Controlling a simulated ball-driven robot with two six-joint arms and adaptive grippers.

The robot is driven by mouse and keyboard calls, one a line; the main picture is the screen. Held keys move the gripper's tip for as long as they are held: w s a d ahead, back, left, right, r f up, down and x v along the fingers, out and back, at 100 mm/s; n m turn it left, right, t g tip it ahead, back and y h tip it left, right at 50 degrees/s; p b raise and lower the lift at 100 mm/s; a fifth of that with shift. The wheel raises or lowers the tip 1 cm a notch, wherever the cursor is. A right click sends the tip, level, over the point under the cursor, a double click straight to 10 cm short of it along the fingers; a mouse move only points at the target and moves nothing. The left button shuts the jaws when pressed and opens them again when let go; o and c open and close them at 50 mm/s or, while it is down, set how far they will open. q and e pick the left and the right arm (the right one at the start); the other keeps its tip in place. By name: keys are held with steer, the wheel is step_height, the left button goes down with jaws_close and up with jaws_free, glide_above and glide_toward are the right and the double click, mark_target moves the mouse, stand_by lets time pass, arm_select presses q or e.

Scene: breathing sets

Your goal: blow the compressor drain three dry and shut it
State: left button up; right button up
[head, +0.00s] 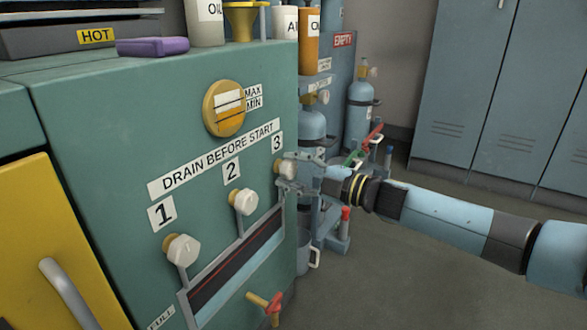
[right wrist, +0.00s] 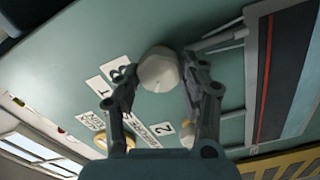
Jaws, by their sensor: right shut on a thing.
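The compressor (head: 110,130) is a green cabinet with "DRAIN BEFORE START" on its front. Drain three's pale round knob (head: 288,168) is below the label 3, partly hidden by my right gripper (head: 284,180). In the right wrist view my right gripper (right wrist: 160,75) has a finger on each side of this white knob (right wrist: 157,70) and is shut on it. Drain two's white knob (head: 243,202) and drain one's white knob (head: 181,249) are lower left, untouched. A trough (head: 190,298) with a dark, red-lined strip is below the drains. My left gripper is out of view.
A round amber sight glass (head: 224,110) is above the drains. A red-handled tap (head: 264,303) sticks out low. Gas cylinders (head: 312,125) stand close behind my right gripper. Blue lockers (head: 470,110) line the back right. Grey floor (head: 390,280) is clear under my right arm.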

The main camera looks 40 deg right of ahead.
steer(key=n, duration=0.5)
steer(key=shift+f+n, duration=0.25)
steer(key=shift+n, duration=0.95)
steer(key=n, duration=0.2)
steer(key=shift+f+n+b, duration=0.15)
steer(key=shift+n+b, duration=0.25)
steer(key=n, duration=0.4)
steer(key=shift+d+b, duration=0.1)
steer(key=shift+b, duration=0.25)
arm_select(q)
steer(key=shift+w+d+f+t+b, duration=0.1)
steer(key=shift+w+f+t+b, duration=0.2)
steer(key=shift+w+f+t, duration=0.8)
arm_select(e)
steer(key=n, duration=0.4)
steer(key=shift+f+n, duration=0.1)
steer(key=shift+n, duration=0.2)
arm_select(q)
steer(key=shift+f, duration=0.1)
arm_select(e)
steer(key=shift+d+n, duration=0.1)
steer(key=shift+n, duration=0.2)
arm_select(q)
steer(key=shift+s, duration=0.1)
arm_select(e)
steer(key=o, duration=1.2)
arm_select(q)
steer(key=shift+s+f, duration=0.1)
